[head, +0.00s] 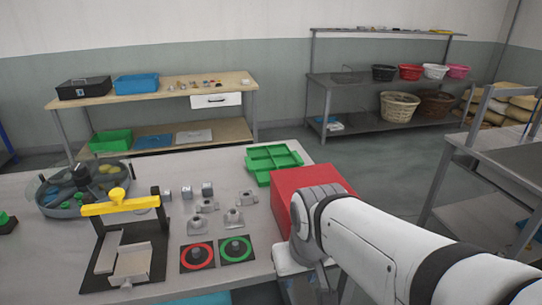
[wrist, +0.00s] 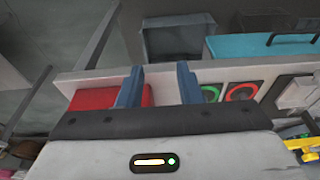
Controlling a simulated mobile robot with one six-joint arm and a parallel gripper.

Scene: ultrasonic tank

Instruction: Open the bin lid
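No bin can be named with certainty. In the wrist view a turquoise box-like thing (wrist: 235,47) with a dark bar on it lies at the upper right, beyond the pale table edge. A turquoise strip (head: 205,299) shows at the bottom of the head view, perhaps the same thing. A grey box-like container (wrist: 172,42) stands beside it in the wrist view; whether it has a lid is unclear. My gripper (wrist: 158,68) is open, its two blue fingers apart with nothing visible between their tips. In the head view my arm hides the gripper.
A red box (head: 308,181) stands at the table's right end, beside my arm. The table (head: 165,279) holds a green tray (head: 273,158), a yellow-handled press (head: 120,203), a round tank (head: 75,208) and red and green ringed pads. Open floor lies behind.

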